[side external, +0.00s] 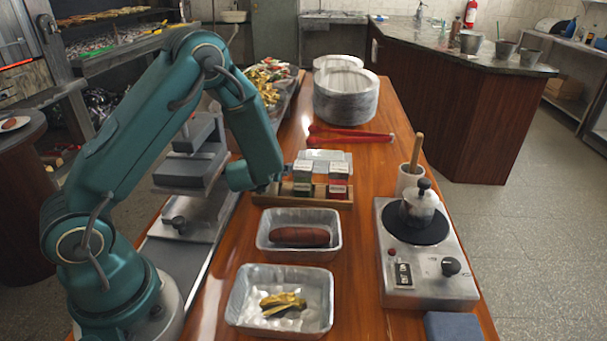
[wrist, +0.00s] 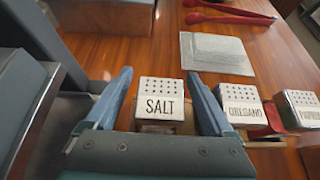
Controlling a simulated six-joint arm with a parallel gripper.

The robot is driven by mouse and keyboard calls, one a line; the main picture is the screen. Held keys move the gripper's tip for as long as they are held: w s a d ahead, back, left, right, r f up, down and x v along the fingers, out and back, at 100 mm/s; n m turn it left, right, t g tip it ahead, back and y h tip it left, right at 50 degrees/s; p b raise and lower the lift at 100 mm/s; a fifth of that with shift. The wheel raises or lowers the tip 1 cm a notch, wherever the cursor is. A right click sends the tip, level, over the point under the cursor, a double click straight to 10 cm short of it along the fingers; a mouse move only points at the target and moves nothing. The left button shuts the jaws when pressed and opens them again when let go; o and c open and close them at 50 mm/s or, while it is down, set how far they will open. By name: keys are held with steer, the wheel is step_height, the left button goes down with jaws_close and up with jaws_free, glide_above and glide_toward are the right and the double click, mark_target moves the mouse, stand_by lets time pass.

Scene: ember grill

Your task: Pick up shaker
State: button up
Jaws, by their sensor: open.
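A salt shaker (wrist: 161,105) with a perforated metal top and the label SALT stands between the two blue fingers of my gripper (wrist: 160,74) in the wrist view. The fingers are apart, one on each side, with a gap visible at the right. An OREGANO shaker (wrist: 243,108) and another shaker (wrist: 298,108) stand to its right. In the side view my gripper (side external: 264,190) is low at the left end of the wooden rack (side external: 305,203). The green shaker (side external: 302,178) and red shaker (side external: 338,182) show there; the salt shaker is hidden behind my gripper.
Foil trays with a sausage (side external: 300,237) and yellow-green food (side external: 282,302) lie in front of the rack.

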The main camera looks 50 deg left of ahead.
steer(key=c, duration=1.2)
steer(key=shift+r, duration=0.1)
steer(key=w+d+r+m+t, duration=0.1)
steer(key=d+r, duration=0.3)
steer(key=r, duration=0.9)
steer(key=s+d+r+m+t+h, duration=0.1)
steer(key=s+d+m+h, duration=0.3)
steer(key=d, duration=0.5)
steer(key=s+d+r+m+t+h, duration=0.1)
steer(key=s+d+r+m+h, duration=0.2)
steer(key=d, duration=0.6)
steer(key=shift+s+d+m+h, duration=0.15)
steer(key=shift+s+m+h, duration=0.35)
steer(key=shift+s+h, duration=0.3)
